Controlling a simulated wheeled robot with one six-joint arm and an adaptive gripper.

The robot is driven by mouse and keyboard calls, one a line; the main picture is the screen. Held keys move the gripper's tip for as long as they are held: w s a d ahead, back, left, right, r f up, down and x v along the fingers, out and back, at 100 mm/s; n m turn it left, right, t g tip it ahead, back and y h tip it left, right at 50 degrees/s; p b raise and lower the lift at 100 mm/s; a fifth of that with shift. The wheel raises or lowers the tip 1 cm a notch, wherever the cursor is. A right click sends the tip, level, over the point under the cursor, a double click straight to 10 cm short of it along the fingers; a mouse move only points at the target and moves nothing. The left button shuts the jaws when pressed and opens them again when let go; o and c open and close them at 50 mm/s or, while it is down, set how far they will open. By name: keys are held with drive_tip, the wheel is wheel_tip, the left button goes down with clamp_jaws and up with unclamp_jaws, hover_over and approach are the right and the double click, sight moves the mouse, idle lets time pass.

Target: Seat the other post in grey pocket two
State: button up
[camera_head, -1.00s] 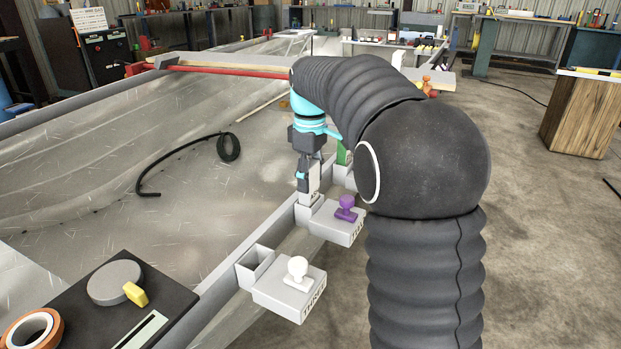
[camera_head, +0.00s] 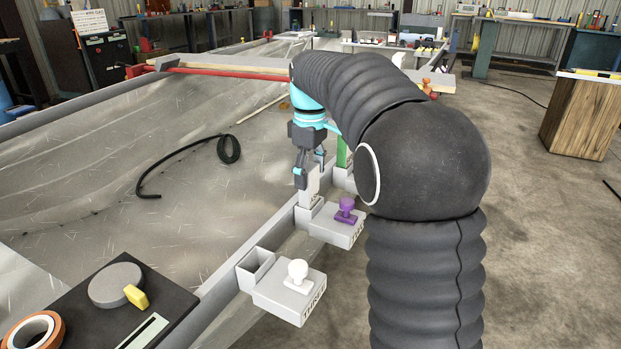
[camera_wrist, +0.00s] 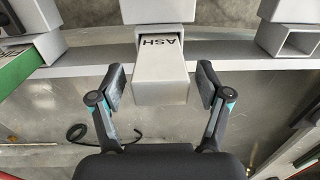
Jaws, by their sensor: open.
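A light grey post (camera_head: 313,182) marked ASH stands upright at the grey pocket (camera_head: 304,216) beside the purple-knobbed block. The wrist view shows the same post (camera_wrist: 160,88) from above, between my fingers. Its lower end is hidden, so its depth in the pocket cannot be told. My gripper (camera_head: 309,170) is open around the post, with a gap on each side in the wrist view (camera_wrist: 161,80). A green post (camera_head: 342,154) stands farther back, at another pocket; it also shows at the left of the wrist view (camera_wrist: 18,66).
A nearer pocket (camera_head: 254,268) is empty, beside a block with a white knob (camera_head: 298,271). The purple knob (camera_head: 346,207) is close to my gripper's right. A black hose (camera_head: 228,150) lies on the metal sheet. A dark board (camera_head: 158,306) with a yellow piece is at front left.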

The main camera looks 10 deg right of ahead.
wheel_tip(320, 180, up, 10)
drive_tip(key=shift+r+p, duration=0.15)
drive_tip(key=shift+p, duration=0.85)
drive_tip(key=shift+s+r, duration=0.15)
drive_tip(key=shift+s, duration=0.2)
drive_tip(key=s+f+m+t, duration=0.3)
drive_tip(key=s+m, duration=0.2)
drive_tip(key=s, duration=1.2)
drive_tip(key=s+f+m+t, duration=0.2)
drive_tip(key=s+f+m, duration=0.2)
drive_tip(key=s+f, duration=0.6)
drive_tip(key=s, duration=0.2)
drive_tip(key=shift+s+f+m+t, duration=0.3)
drive_tip(key=shift+s+f, duration=0.1)
